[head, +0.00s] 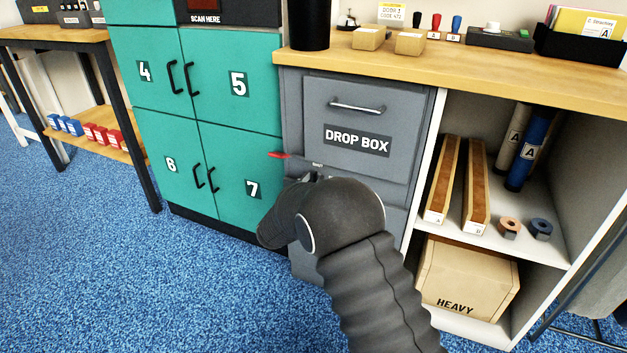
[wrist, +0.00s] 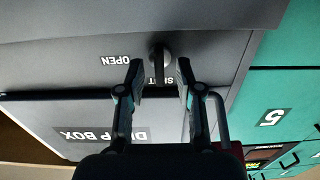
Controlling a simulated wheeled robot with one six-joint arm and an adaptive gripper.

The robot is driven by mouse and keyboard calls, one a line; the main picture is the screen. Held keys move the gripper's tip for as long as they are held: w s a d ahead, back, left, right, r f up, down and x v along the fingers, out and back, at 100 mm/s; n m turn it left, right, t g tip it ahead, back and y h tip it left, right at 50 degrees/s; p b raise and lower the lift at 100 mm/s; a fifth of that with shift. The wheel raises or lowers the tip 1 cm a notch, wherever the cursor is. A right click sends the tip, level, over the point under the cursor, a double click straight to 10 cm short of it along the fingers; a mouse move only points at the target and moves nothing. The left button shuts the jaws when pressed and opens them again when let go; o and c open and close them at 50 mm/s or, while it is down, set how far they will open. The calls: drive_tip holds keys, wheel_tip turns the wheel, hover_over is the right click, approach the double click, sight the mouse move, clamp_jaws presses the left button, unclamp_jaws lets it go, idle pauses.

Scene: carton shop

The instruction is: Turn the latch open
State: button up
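The latch (wrist: 161,57) is a small dark grey knob or lever on the grey cabinet front, below the drop box door (head: 357,131). My gripper (wrist: 160,76) is open, with one finger on each side of the latch and a visible gap to it. The wrist view is upside down. In it, an OPEN label (wrist: 115,60) is beside the latch, and another label (wrist: 157,81), probably SHUT, is partly hidden by the fingers. In the head view my wrist hides the latch and most of my gripper (head: 318,177).
Teal lockers (head: 238,85) stand left of the cabinet. A small red piece (head: 279,155) sticks out at the cabinet's left edge. The drop box handle (head: 357,106) is above. Open shelves (head: 500,232) with tubes and a HEAVY carton (head: 467,280) are at right. Blue carpet (head: 150,285) is clear.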

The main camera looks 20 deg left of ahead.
drive_tip(key=shift+w, duration=0.4)
drive_tip(key=shift+c, duration=0.2)
clamp_jaws()
drive_tip(key=shift+d+f+m+b, duration=0.1)
drive_tip(key=shift+m+b, duration=0.3)
drive_tip(key=shift+b, duration=0.35)
drive_tip(key=m+b, duration=0.3)
drive_tip(key=b, duration=0.1)
drive_tip(key=shift+f, duration=0.15)
drive_tip(key=m+b, duration=0.3)
drive_tip(key=b, duration=0.1)
drive_tip(key=shift+d+m, duration=0.15)
drive_tip(key=shift+m, duration=0.15)
drive_tip(key=m, duration=0.1)
drive_tip(key=m+b, duration=0.1)
drive_tip(key=m, duration=0.1)
drive_tip(key=m+b, duration=0.1)
drive_tip(key=shift+d+r+m, duration=0.1)
drive_tip(key=shift+r+m, duration=0.15)
drive_tip(key=shift+m, duration=0.05)
drive_tip(key=m, duration=0.5)
drive_tip(key=shift+f+m, duration=0.1)
drive_tip(key=shift+m, duration=0.6)
